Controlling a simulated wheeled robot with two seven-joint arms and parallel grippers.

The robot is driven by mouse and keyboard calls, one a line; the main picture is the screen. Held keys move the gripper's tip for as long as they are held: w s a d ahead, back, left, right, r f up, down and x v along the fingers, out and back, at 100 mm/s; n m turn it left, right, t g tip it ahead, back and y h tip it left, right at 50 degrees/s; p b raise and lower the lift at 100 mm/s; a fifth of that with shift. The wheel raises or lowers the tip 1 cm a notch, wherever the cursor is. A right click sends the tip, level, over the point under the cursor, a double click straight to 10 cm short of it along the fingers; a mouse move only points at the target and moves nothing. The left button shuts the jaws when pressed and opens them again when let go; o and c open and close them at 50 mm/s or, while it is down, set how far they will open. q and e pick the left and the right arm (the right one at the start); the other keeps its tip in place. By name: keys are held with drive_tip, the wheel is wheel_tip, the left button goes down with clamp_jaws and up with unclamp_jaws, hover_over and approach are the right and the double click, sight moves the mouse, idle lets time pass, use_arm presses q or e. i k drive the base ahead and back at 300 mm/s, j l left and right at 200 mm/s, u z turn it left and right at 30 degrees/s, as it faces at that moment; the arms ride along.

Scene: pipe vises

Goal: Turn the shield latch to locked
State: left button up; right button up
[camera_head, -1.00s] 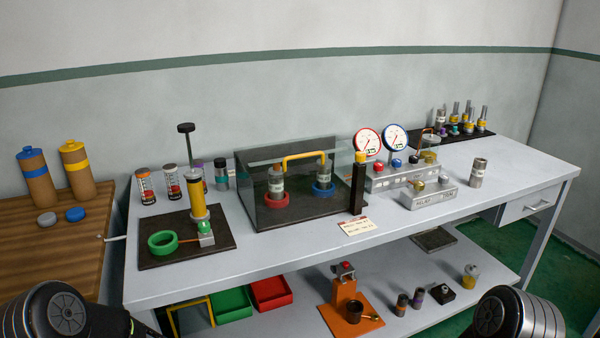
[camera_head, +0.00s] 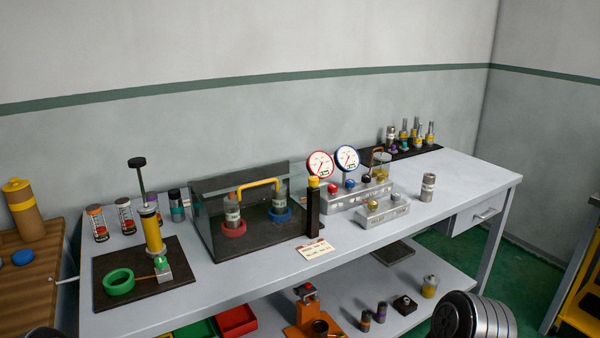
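A clear shield (camera_head: 199,205) with a yellow handle (camera_head: 257,186) stands over a dark base near the middle of the bench. Inside it are two grey cylinders, one in a red ring (camera_head: 233,229) and one in a blue ring (camera_head: 280,214). A black post (camera_head: 313,212) with a yellow knob (camera_head: 313,182) stands at the shield's front right corner; it looks like the latch. I cannot tell its locked or unlocked setting.
A white label card (camera_head: 315,249) lies before the post. Grey blocks with coloured knobs (camera_head: 388,209) and two dial gauges (camera_head: 320,164) stand right of it. A hand pump (camera_head: 153,230) and green ring (camera_head: 119,282) stand left. The bench's right front (camera_head: 440,208) is clear.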

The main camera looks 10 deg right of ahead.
sight(313, 181)
drive_tip(key=l+z, duration=0.1)
drive_tip(key=l, duration=0.35)
drive_tip(key=i+l+z, duration=0.1)
drive_tip(key=l, duration=0.3)
drive_tip(key=i+l+z, duration=0.1)
drive_tip(key=l, duration=0.35)
drive_tip(key=i+l+z, duration=0.1)
drive_tip(key=l, duration=0.3)
drive_tip(key=i+l+z, duration=0.1)
drive_tip(key=l, duration=0.35)
drive_tip(key=i, duration=0.05)
